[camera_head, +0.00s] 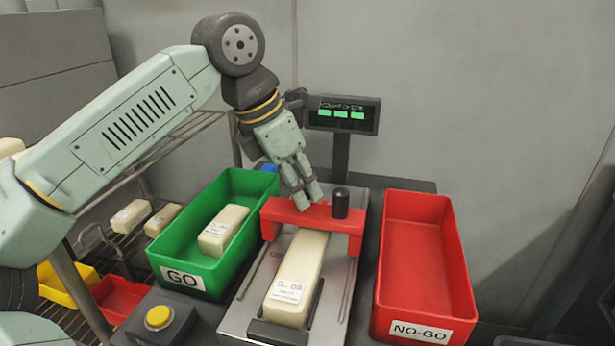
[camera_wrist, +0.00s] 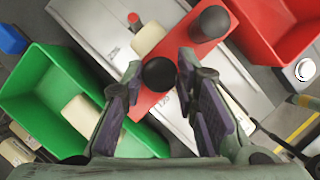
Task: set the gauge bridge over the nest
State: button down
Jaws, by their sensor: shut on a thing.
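The red gauge bridge (camera_head: 285,213) spans crosswise over the far part of a long cream block (camera_head: 296,275) with a printed label. The block lies in the dark nest (camera_head: 275,333) on a metal plate (camera_head: 243,318). My gripper (camera_head: 306,197) is above the bridge, tilted, with its fingers shut on the bridge's round black knob (camera_wrist: 159,74). A taller black cylinder (camera_head: 340,203) stands on the bridge to the right of the fingers. The bridge's legs come down on either side of the block; whether they touch the plate I cannot tell.
The green GO bin (camera_head: 168,254) with a cream block (camera_head: 223,229) stands left. The red NO-GO bin (camera_head: 422,250), empty, stands right. A lit display (camera_head: 342,115) rises behind the bridge. A yellow button (camera_head: 159,317) sits at front left.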

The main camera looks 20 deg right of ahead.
jog(key=s+a, duration=0.1)
jog(key=s, duration=0.1)
jog(key=s+a+b, duration=0.1)
jog(key=s, duration=0.1)
jog(key=s+a, duration=0.2)
jog(key=shift+s+f, duration=0.1)
jog(key=c, duration=1.3)
grip_release()
jog(key=shift+a, duration=0.15)
jog(key=shift+r, duration=0.2)
jog(key=shift+a+r, duration=0.1)
jog(key=shift+r, duration=0.2)
jog(key=v, duration=1.1)
jog(key=shift+s+r, duration=0.1)
